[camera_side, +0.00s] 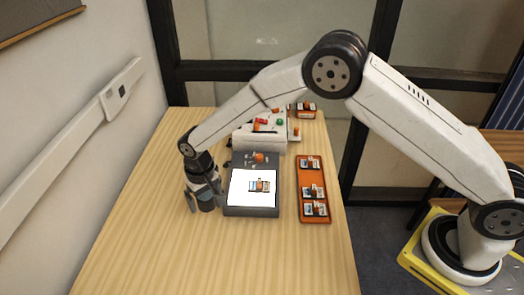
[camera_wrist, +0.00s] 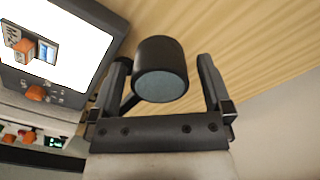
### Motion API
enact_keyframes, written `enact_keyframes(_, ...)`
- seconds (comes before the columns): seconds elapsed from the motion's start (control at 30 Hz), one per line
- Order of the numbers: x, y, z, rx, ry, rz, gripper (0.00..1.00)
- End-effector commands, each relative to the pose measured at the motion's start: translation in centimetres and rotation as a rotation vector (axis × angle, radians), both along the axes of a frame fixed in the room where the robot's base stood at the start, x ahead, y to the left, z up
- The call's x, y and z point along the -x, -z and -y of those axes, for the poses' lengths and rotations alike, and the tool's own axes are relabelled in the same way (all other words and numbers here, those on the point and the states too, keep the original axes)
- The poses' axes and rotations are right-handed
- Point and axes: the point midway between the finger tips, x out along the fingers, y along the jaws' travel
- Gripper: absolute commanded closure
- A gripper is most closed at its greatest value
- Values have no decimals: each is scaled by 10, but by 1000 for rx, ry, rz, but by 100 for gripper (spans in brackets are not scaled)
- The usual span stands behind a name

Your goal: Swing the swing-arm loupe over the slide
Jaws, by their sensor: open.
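The loupe is a black cylinder with a bluish lens; in the wrist view the loupe (camera_wrist: 160,72) sits between my two fingers. My gripper (camera_side: 206,196) is open, pointing down at the left side of the light box, with a finger on each side of the loupe. Gaps show between the loupe and the fingers in the wrist view. The loupe's swing arm is mostly hidden behind a finger. The slide (camera_side: 259,185), with an orange piece on it, lies on the lit white panel of the grey light box (camera_side: 251,212). The loupe is left of the panel, not over the slide.
An orange tray (camera_side: 315,220) with several slides lies right of the light box. A white device (camera_side: 258,142) with coloured buttons stands behind it, and another small orange-and-white item (camera_side: 304,110) sits further back. The front and left of the wooden table (camera_side: 210,260) are clear.

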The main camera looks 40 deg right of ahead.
Motion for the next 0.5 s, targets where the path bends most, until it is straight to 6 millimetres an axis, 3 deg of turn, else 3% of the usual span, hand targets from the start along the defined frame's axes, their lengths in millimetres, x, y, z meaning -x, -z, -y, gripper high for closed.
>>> enact_keyframes(0.27, 0, 1, 0, 0, 0, 1, 0)
enact_keyframes(0.5, 0, 1, 0, 0, 0, 0, 73)
